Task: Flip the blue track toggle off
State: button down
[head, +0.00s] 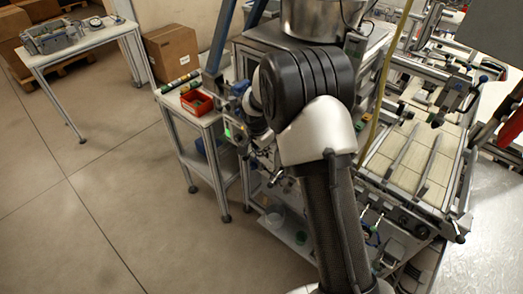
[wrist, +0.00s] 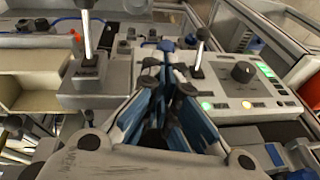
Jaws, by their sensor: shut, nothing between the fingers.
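In the wrist view, my gripper (wrist: 166,72) is shut and empty, its fingers reaching over a grey control panel (wrist: 245,112). A second lever (wrist: 199,56) with a dark tip stands just right of the fingertips. I cannot tell which lever is the blue track toggle, or whether the fingers touch the right one. In the head view, my arm hides most of the panel and the fingertips.
The panel carries a black knob (wrist: 243,71) and lit buttons (wrist: 247,104). Cream bins (wrist: 30,82) lie left in the wrist view. In the head view, a red bin (head: 197,102) stands on a small side table, left of my arm.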

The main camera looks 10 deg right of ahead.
aim_at(256, 160)
jog(key=shift+s+a+f+b, duration=0.25)
jog(key=shift+f+b, duration=0.1)
jog(key=shift+b, duration=0.35)
jog(key=shift+s+a+f+b, duration=0.2)
jog(key=shift+a+f+b, duration=0.25)
jog(key=shift+b, duration=0.45)
jog(key=shift+s+a+f+b, duration=0.2)
jog(key=shift+f+b, duration=0.35)
jog(key=shift+b, duration=0.35)
jog(key=shift+s+a+f+b, duration=0.1)
jog(key=shift+f+b, duration=0.15)
jog(key=shift+b, duration=0.15)
jog(key=shift+r, duration=0.1)
jog(key=shift+r+p, duration=0.35)
jog(key=shift+r, duration=0.4)
